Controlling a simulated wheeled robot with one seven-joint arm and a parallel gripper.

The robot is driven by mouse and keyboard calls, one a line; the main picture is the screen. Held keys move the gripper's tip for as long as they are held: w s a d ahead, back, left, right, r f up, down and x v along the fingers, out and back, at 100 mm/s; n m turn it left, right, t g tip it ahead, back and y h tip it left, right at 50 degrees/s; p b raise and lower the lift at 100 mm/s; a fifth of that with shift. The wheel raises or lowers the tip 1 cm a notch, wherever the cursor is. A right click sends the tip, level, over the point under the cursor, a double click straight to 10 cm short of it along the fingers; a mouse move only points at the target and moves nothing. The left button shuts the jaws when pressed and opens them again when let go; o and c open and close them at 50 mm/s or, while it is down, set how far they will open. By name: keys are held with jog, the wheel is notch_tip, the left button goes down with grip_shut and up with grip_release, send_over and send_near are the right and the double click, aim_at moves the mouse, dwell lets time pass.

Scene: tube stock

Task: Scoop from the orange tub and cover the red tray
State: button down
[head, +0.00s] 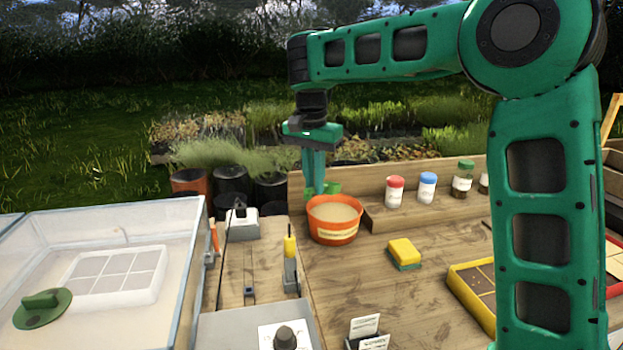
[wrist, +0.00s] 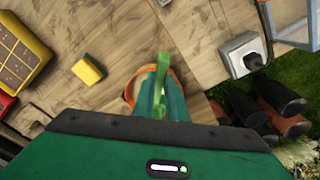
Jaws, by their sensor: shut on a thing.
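The orange tub (head: 334,236) stands on the wooden bench and holds pale, loose material. My gripper (head: 314,185) is just above and behind the tub's left rim, pointing down. It is shut on a green tool, seemingly a scoop (head: 334,188), which also shows between the fingers in the wrist view (wrist: 163,70). Whether the scoop holds any material is hidden. In the wrist view the tub's rim (wrist: 128,94) shows partly behind my fingers. The red tray (head: 613,240) is at the far right, mostly hidden behind my arm; its edge shows at the left of the wrist view (wrist: 7,102).
A yellow-rimmed tray (head: 468,294) lies right of a yellow-green sponge (head: 404,253). Capped jars (head: 394,192) stand on a ledge behind. A clear-walled box (head: 185,285) fills the left. Bench between tub and sponge is clear.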

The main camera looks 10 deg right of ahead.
jog(key=w+d+g+y, duration=0.1)
jog(key=g+y, duration=0.1)
jog(key=w+d+f+g+y, duration=0.1)
jog(key=w+d+g, duration=0.1)
jog(key=shift+w+f+y, duration=0.1)
jog(key=shift+w+y, duration=0.1)
jog(key=shift+y, duration=0.2)
jog(key=shift+s+f, duration=0.15)
jog(key=shift+f, duration=0.5)
jog(key=shift+g, duration=0.3)
jog(key=shift+w+d+f, duration=0.1)
jog(key=shift+f, duration=0.95)
jog(key=shift+w+f, duration=0.1)
jog(key=shift+f, duration=0.95)
jog(key=shift+r+t+h, duration=0.9)
jog(key=shift+r+t, duration=0.2)
jog(key=shift+r+t+h, duration=0.5)
jog(key=shift+r+t, duration=0.05)
jog(key=shift+r, duration=1)
jog(key=shift+r+t+h, duration=0.5)
jog(key=shift+r, duration=1.1)
jog(key=shift+r+t+h, duration=0.5)
jog(key=shift+r+t, duration=0.05)
jog(key=shift+r, duration=1.75)
jog(key=shift+s, duration=0.15)
